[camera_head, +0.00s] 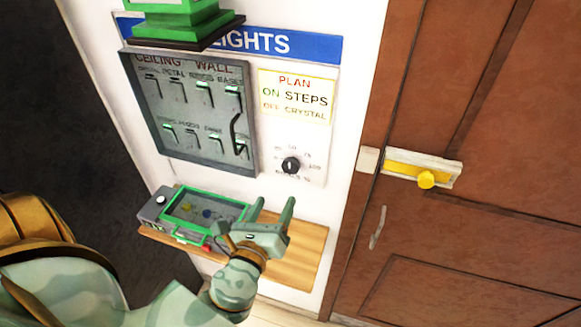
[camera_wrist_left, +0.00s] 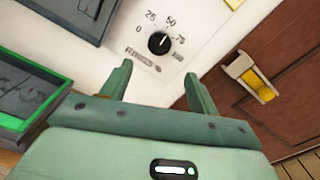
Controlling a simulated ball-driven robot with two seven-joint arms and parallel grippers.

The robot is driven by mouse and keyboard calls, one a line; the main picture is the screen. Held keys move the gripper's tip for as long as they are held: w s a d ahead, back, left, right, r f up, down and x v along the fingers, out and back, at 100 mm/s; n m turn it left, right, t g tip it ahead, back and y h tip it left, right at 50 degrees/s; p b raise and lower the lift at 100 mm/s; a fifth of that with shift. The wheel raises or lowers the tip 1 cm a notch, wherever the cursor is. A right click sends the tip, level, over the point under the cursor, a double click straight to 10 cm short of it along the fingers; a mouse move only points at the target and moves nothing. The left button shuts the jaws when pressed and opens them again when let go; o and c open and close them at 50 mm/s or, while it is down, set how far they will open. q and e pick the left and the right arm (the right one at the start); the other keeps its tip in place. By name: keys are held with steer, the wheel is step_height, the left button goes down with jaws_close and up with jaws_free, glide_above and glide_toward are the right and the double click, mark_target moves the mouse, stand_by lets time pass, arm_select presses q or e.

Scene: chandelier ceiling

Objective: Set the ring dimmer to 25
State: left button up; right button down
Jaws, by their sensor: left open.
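The ring dimmer is a small round black knob (camera_head: 290,165) on the white panel, below the plan card and right of the switch box. In the left wrist view the knob (camera_wrist_left: 159,43) has a scale from 0 to 100 around it. Its pale pointer mark seems to face up and right, near 50, though it is small. My left gripper (camera_head: 274,206) is open and empty, below the knob in the head view and apart from it. Its two fingers (camera_wrist_left: 157,76) straddle the space just below the knob in the wrist view. My right gripper is out of view.
A grey box of switches (camera_head: 195,112) is left of the knob, under a blue sign (camera_head: 300,44). A wooden shelf (camera_head: 308,262) below holds a green-rimmed tray (camera_head: 246,207). A brown door (camera_head: 480,120) with a yellow-knobbed latch (camera_head: 426,179) stands at right.

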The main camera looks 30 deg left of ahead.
mark_target(290, 169)
arm_select(q)
steer(key=p+x, duration=0.2)
steer(key=x, duration=0.9)
steer(key=c, duration=1)
